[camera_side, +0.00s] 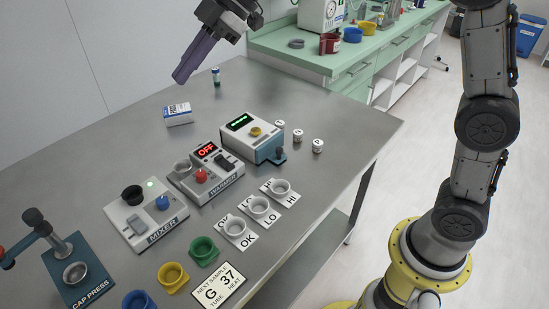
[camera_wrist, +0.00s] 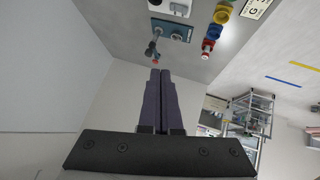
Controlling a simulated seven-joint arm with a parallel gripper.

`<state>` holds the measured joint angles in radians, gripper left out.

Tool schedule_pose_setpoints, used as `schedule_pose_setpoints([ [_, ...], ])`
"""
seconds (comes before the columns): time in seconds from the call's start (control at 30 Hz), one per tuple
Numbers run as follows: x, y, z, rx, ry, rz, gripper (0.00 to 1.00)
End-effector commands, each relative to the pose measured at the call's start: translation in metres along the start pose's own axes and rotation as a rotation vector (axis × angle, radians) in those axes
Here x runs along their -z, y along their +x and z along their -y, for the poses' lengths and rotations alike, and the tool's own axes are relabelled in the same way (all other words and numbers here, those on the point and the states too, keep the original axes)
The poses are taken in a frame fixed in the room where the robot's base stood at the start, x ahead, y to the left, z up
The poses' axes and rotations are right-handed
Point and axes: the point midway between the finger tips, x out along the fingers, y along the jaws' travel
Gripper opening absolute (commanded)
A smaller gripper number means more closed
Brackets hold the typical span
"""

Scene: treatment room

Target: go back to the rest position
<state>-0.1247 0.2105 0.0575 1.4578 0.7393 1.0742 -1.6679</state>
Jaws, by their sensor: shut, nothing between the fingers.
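My gripper (camera_side: 178,80) hangs in the air above the far left part of the metal table (camera_side: 330,110), with its purple fingers angled down to the left. The fingers are shut together with nothing between them.
Below the fingers stand a small box (camera_side: 178,114) and a vial (camera_side: 216,77). Nearer are the mixer (camera_side: 145,218), warmer (camera_side: 205,172), reader device (camera_side: 252,137), cap press (camera_side: 76,272), several cups and a sign (camera_side: 222,286). A green counter (camera_side: 300,55) stands behind.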

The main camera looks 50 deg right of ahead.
Motion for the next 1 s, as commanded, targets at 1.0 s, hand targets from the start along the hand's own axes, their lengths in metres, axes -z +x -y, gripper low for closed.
schedule_pose_setpoints([
  [1.0, -0.189, -0.134, 0.296, -0.598, 1.207, 0.43, 0.0],
])
